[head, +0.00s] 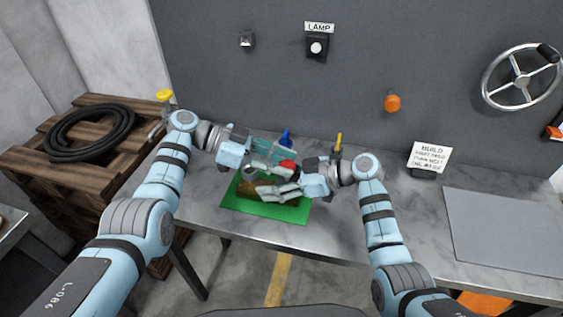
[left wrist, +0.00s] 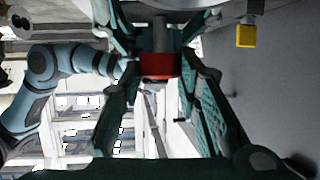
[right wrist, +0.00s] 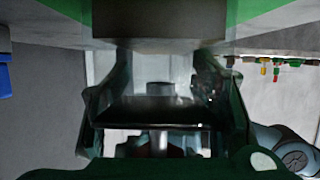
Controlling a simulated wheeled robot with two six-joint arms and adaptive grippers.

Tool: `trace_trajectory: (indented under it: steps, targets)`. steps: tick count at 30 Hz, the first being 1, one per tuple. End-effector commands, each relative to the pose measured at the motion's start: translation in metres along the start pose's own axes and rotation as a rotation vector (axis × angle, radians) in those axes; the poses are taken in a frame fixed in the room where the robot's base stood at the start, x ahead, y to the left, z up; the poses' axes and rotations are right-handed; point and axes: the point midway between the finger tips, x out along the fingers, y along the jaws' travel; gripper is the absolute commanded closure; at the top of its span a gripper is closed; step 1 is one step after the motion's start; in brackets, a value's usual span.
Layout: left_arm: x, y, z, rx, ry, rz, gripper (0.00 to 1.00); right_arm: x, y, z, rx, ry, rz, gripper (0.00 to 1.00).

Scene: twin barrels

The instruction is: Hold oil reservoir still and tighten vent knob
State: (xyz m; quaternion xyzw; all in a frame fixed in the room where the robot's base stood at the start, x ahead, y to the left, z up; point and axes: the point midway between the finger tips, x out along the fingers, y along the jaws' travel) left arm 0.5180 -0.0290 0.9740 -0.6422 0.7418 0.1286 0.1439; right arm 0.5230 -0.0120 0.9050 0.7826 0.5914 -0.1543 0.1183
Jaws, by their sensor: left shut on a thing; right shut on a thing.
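A brown block (head: 262,191) lies on the green mat (head: 285,212) on the workbench. A small red part (head: 288,165) shows just above it, between my two grippers. My left gripper (head: 284,164) comes in from the upper left. In the left wrist view its fingers are closed on both sides of a dark upright part carrying the red part (left wrist: 160,66). My right gripper (head: 288,187) reaches in from the right, lower and in front. In the right wrist view its fingers close around a grey cylindrical part (right wrist: 158,88). Fingers hide most of the reservoir and knob; I cannot tell which gripper holds which.
A blue item (head: 285,138) and a yellow-handled item (head: 338,143) stand behind the grippers. A white sign (head: 430,157) and a flat grey sheet (head: 505,230) are at right. A handwheel (head: 521,78) is on the wall. The bench right of the mat is clear.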

Motion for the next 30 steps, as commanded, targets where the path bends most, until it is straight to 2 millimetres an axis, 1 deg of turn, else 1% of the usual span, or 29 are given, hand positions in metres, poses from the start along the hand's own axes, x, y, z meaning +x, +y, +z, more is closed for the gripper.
trace_trajectory:
  steps: [1,8,9,11,12,13,20,23,26,29,30]
  targets:
    - [0.002,0.003,-0.001,-0.001,0.005,0.014,0.98,0.001,0.000,0.002,0.008,-0.003,0.002,0.84]
    - [0.002,0.003,0.000,-0.002,0.005,0.014,0.98,0.001,0.001,0.002,0.009,-0.003,0.004,0.84]
    - [0.002,0.003,0.000,-0.002,0.005,0.014,0.69,0.001,0.001,0.002,0.009,-0.003,0.004,0.84]
    - [0.002,0.003,0.000,-0.003,0.005,0.013,0.59,0.001,0.001,0.003,0.009,-0.003,0.004,0.84]
    - [0.002,0.003,0.000,-0.003,0.004,0.012,0.53,0.001,0.001,0.003,0.008,-0.003,0.004,0.84]
    - [0.002,0.003,0.000,-0.003,0.004,0.011,0.49,0.001,0.001,0.003,0.008,-0.003,0.004,0.84]
    - [0.001,0.002,0.000,-0.002,0.002,0.007,0.49,0.000,0.000,0.002,0.006,-0.003,0.003,0.84]
    - [-0.002,0.001,0.000,-0.002,0.001,0.006,0.49,0.000,0.000,0.002,0.006,-0.003,0.002,0.84]
    - [-0.017,0.001,0.000,-0.001,-0.001,0.003,0.49,0.000,0.000,0.002,0.006,-0.003,0.002,0.84]
    - [-0.042,0.001,0.000,-0.002,-0.001,0.003,0.49,0.000,0.000,0.003,0.006,-0.003,0.003,0.84]
    - [-0.054,0.001,0.000,-0.001,-0.001,0.002,0.49,0.000,0.000,0.003,0.005,-0.004,0.003,0.84]
